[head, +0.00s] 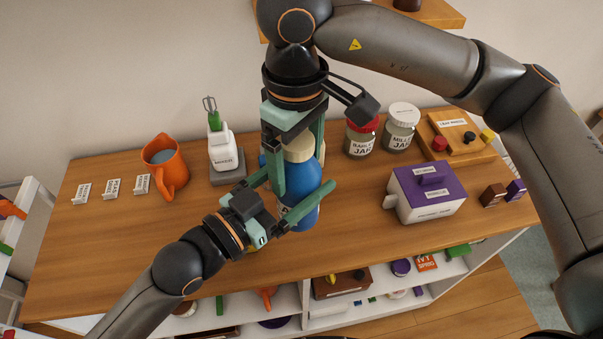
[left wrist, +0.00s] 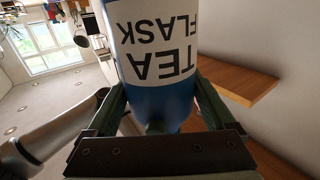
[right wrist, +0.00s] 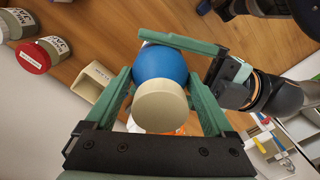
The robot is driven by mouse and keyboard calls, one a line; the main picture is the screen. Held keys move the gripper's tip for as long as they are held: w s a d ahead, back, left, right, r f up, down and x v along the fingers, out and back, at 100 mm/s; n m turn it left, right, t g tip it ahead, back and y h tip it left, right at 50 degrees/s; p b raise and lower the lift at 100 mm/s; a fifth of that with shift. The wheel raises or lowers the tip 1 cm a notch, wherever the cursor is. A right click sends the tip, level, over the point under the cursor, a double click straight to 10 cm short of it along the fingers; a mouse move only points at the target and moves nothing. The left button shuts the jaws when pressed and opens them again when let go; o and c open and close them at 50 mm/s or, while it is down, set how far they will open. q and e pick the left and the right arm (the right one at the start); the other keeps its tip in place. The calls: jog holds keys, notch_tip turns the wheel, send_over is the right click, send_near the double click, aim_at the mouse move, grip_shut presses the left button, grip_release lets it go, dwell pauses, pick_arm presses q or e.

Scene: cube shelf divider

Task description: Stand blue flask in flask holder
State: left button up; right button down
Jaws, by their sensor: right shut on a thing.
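The blue flask (head: 303,180) with a cream cap (head: 299,149) stands upright at the table's middle; I cannot tell whether its base touches the table. My right gripper (head: 297,160) comes down from above and is shut on the flask near its cap (right wrist: 160,106). My left gripper (head: 285,195) reaches in from the left with spread fingers, open around the flask's body. Its label reads "TEA FLASK" upside down in the left wrist view (left wrist: 152,45). A cream open square box (right wrist: 93,82) beside the flask may be the flask holder; in the head view I cannot make it out.
An orange mug (head: 168,165) and a white bottle on a grey base (head: 226,177) stand left. Two jars (head: 360,138) (head: 400,128), a purple-lidded box (head: 428,192) and a wooden board (head: 455,138) are right.

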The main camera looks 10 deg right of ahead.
pick_arm(q)
jog(key=shift+s+d, duration=0.15)
jog(key=shift+s, duration=0.1)
jog(key=c, duration=1)
pick_arm(e)
jog(key=shift+w, duration=0.1)
pick_arm(q)
jog(key=shift+r, duration=0.15)
jog(key=shift+c, duration=0.2)
pick_arm(e)
jog(key=shift+c, duration=0.5)
grip_release()
jog(key=shift+r, duration=0.1)
pick_arm(q)
jog(key=shift+w, duration=0.1)
pick_arm(e)
jog(key=shift+o, duration=0.5)
